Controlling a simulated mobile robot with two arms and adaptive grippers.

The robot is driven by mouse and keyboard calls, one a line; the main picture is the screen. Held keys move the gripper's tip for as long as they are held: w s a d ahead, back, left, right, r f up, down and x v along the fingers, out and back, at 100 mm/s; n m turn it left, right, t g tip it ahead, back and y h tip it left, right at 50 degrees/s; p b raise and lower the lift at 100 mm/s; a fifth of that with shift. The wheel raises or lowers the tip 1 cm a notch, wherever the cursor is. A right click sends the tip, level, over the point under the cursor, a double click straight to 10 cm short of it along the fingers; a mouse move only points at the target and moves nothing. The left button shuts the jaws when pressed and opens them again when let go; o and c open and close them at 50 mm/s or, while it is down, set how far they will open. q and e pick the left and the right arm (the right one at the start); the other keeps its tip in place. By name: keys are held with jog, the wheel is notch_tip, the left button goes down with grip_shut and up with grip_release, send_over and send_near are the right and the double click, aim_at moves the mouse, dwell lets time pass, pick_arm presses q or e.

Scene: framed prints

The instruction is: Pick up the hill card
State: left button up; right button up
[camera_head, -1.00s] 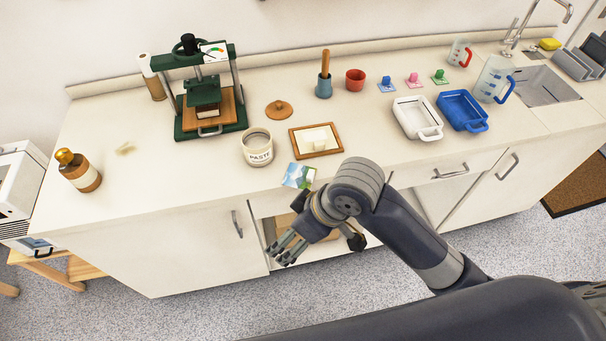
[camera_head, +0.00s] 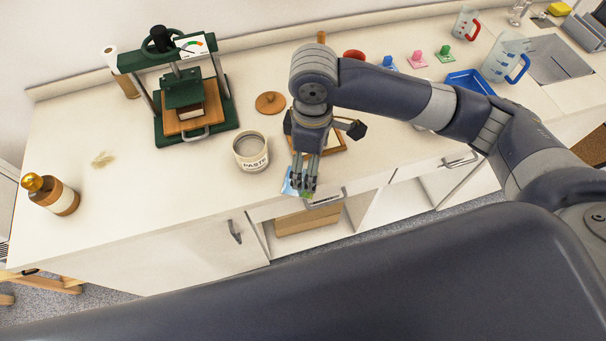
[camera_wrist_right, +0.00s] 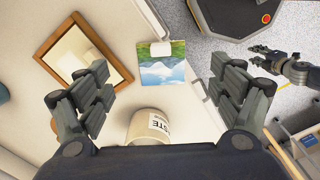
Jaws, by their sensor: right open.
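The hill card (camera_wrist_right: 162,72), with green hills, blue water and a white patch at one end, lies at the counter's front edge. In the head view only part of the card (camera_head: 289,184) shows behind my fingers. My right gripper (camera_head: 303,190) points down over it. In the right wrist view the card appears between the spread, empty fingers of this gripper (camera_wrist_right: 160,80); I cannot tell how far above it they are. My left gripper (camera_wrist_right: 282,66) shows in the wrist view's upper right, away from the card; its opening is unclear.
A wooden frame (camera_wrist_right: 51,70) lies beside the card, partly behind my right arm in the head view. The paste pot (camera_head: 251,151) stands close to the left. A green press (camera_head: 180,95) and a brown bottle (camera_head: 52,195) are farther left. A drawer handle (camera_head: 325,200) sits below the edge.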

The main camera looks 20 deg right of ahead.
notch_tip(320, 180, down, 2)
jog(key=shift+f, duration=0.1)
pick_arm(q)
jog(key=s+g, duration=0.1)
jog(key=s, duration=0.4)
pick_arm(e)
jog(key=shift+w+f, duration=0.15)
jog(key=shift+f, duration=0.15)
jog(key=f, duration=0.3)
jog(key=f+p, duration=0.1)
jog(key=shift+a+f, duration=0.15)
jog(key=shift+a, duration=0.25)
jog(key=shift+f, duration=0.35)
jog(key=shift+c, duration=0.6)
jog(key=c, duration=1.7)
pick_arm(q)
jog(key=shift+t, duration=0.4)
jog(key=shift+w+r, duration=0.3)
jog(key=shift+w, duration=0.7)
jog(key=shift+w+r, duration=0.25)
jog(key=shift+w, duration=0.7)
pick_arm(e)
jog(key=shift+c, duration=0.6)
